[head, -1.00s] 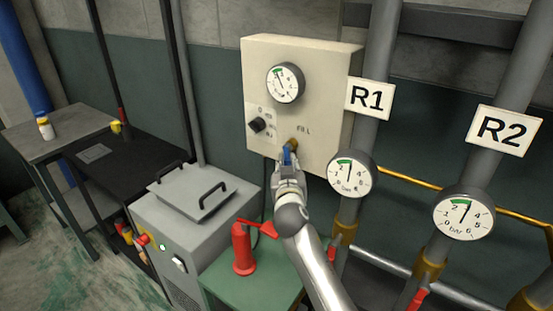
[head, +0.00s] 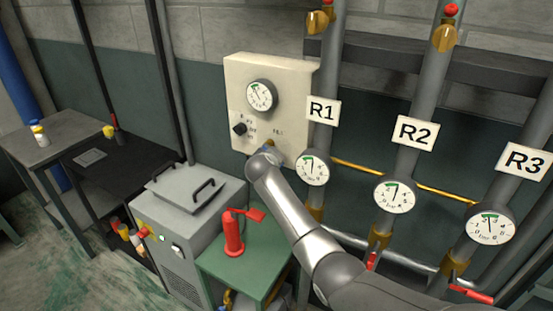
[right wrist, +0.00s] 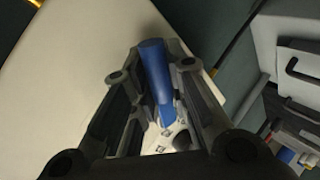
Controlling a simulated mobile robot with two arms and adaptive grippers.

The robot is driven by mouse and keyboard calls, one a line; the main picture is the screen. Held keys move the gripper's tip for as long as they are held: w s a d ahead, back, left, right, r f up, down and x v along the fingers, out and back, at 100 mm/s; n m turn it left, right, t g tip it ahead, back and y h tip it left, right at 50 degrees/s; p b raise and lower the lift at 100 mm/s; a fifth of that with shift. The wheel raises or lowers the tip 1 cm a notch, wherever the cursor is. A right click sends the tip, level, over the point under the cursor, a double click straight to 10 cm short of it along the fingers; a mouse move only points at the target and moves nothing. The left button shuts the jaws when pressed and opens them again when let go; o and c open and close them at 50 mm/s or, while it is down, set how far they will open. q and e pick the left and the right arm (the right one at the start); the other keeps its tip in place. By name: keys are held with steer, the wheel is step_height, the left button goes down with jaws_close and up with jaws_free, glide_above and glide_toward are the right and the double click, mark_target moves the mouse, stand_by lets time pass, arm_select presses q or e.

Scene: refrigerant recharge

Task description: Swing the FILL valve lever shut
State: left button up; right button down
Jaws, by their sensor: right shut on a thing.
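The FILL valve is on the lower right of the cream control panel (head: 293,136), under the FILL label. In the head view only a bit of its brass fitting (head: 269,144) shows above my right gripper (head: 264,157), whose fingers are hidden by my arm. In the right wrist view the blue valve lever (right wrist: 156,75) lies between the two dark fingers of my right gripper (right wrist: 154,85), which are shut on it. The lever's angle against its pipe cannot be told. My left gripper is not in view.
Right of the panel stand pipes with gauges labelled R1 (head: 321,111), R2 (head: 415,130) and R3 (head: 525,162). Below are a red device (head: 233,236) on a green table (head: 214,265) and a grey machine with a handled lid (head: 187,188). Darker tables stand at left.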

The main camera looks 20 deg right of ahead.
steer(key=shift+s+d+r+n+g, duration=0.1)
steer(key=shift+d+r+n+g, duration=0.1)
steer(key=shift+r+n+g, duration=0.35)
steer(key=shift+n+g+h, duration=0.25)
steer(key=shift+h, duration=0.15)
arm_select(q)
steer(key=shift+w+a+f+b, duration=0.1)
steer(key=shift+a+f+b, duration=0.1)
steer(key=shift+b, duration=0.3)
arm_select(e)
steer(key=shift+s+d+r+n+g+h, duration=0.1)
steer(key=shift+s+r+n+g+h, duration=0.1)
steer(key=shift+r+n+g+h, duration=0.65)
steer(key=shift+f, duration=0.2)
steer(key=shift+d, duration=0.1)
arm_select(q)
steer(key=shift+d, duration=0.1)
arm_select(e)
steer(key=c, duration=1.7)
jaws_free()
